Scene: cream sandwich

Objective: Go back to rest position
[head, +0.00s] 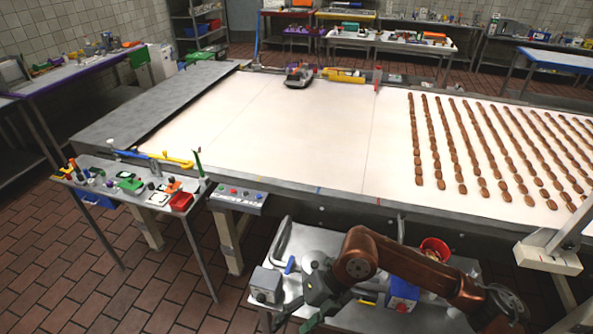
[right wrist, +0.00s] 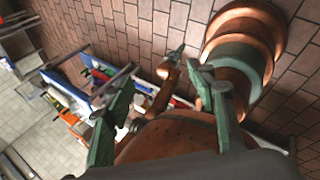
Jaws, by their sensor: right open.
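My right arm, copper-coloured, comes in from the lower right of the head view and bends down at an elbow. Its dark green right gripper (head: 302,292) hangs in front of the long table, over or near the metal cart at the bottom. In the right wrist view, the two green fingers of this gripper (right wrist: 164,78) stand wide apart. Nothing is held between them.
The long conveyor table (head: 290,130) carries rows of brown sausage-shaped pieces (head: 466,147) at right; its left part is mostly bare. The cart (head: 300,238) holds a red bucket (head: 434,250). A tool table (head: 105,172) and a button box (head: 238,197) stand at left. Brick floor (head: 60,270) lies open at lower left.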

